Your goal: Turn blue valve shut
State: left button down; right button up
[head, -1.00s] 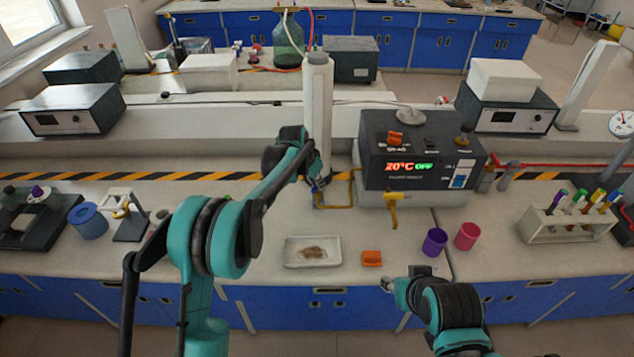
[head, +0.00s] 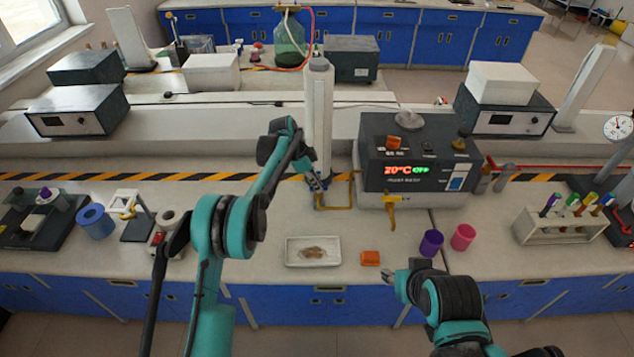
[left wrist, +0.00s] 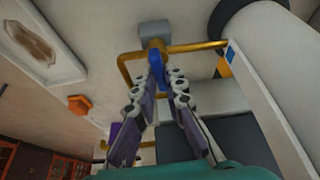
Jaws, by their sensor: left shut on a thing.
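The blue valve handle (left wrist: 157,69) sits on a yellow pipe (left wrist: 126,70) by a grey block in the left wrist view. My left gripper (left wrist: 166,88) is shut on the handle, with a finger on each side of it. In the head view my left gripper (head: 317,184) is at the yellow pipe at the foot of the white column, and it mostly hides the valve there. My right gripper (head: 390,277) hangs at the bench's front edge, away from the valve; its fingers are too small to judge.
The dark heater box (head: 420,150) with a 20°C display stands right of the valve. A white tray (head: 290,262), an orange block (head: 370,258), a purple cup (head: 431,243) and a pink cup (head: 463,237) are nearer the front. The white column (head: 319,110) rises close behind my gripper.

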pick_arm(q)
jog(key=shift+m, duration=0.6)
jog(key=c, duration=1.6)
grip_release()
jog(key=v, duration=1.2)
jog(key=shift+w, duration=0.25)
